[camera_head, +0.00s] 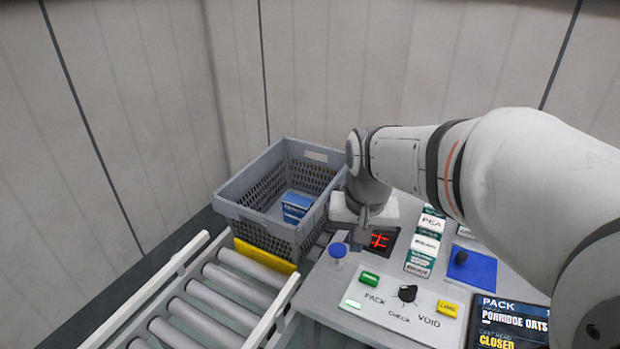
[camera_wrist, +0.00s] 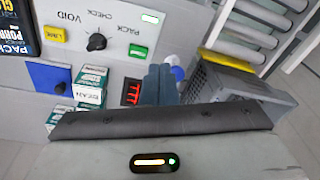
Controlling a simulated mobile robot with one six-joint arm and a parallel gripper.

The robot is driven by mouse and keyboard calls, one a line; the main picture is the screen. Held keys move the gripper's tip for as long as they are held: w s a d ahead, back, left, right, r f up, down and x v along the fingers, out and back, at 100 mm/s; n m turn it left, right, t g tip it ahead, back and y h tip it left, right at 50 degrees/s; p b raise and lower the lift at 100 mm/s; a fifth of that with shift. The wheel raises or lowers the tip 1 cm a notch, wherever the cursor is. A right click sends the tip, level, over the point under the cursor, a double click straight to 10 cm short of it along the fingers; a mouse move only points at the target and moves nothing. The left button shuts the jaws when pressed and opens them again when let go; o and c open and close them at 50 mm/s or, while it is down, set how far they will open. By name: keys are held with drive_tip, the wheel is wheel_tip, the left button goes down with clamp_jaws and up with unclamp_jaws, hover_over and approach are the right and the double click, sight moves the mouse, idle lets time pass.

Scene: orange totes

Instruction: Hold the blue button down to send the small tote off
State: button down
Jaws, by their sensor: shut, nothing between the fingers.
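The blue button (camera_head: 338,250) is a round blue cap on a pale base at the left edge of the worktop. It also shows in the wrist view (camera_wrist: 178,73), partly hidden just beyond my fingers. My gripper (camera_head: 361,235) points down a little right of the button in the head view, and its shut, empty fingers (camera_wrist: 160,80) show in the wrist view. The button looks apart from the fingers. The grey perforated tote (camera_head: 262,228) stands behind the roller conveyor with a blue box (camera_head: 297,207) inside. Its wall (camera_wrist: 225,92) shows in the wrist view.
A yellow bar (camera_head: 265,257) lies between tote and rollers (camera_head: 215,300). The control panel (camera_head: 425,325) has green and yellow buttons and a black knob (camera_head: 407,293). A red display (camera_head: 380,241), several cartons (camera_head: 425,245) and a blue pad (camera_head: 485,270) are nearby.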

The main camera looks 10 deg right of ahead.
sight(337, 248)
drive_tip(key=w+r+m+g+p, duration=0.1)
drive_tip(key=w+m+p, duration=0.2)
drive_tip(key=w, duration=1)
drive_tip(key=shift+m+g, duration=0.3)
drive_tip(key=shift+m, duration=0.3)
wheel_tip(337, 248, down, 14)
drive_tip(key=shift+p, duration=1.1)
drive_tip(key=shift+f, duration=0.1)
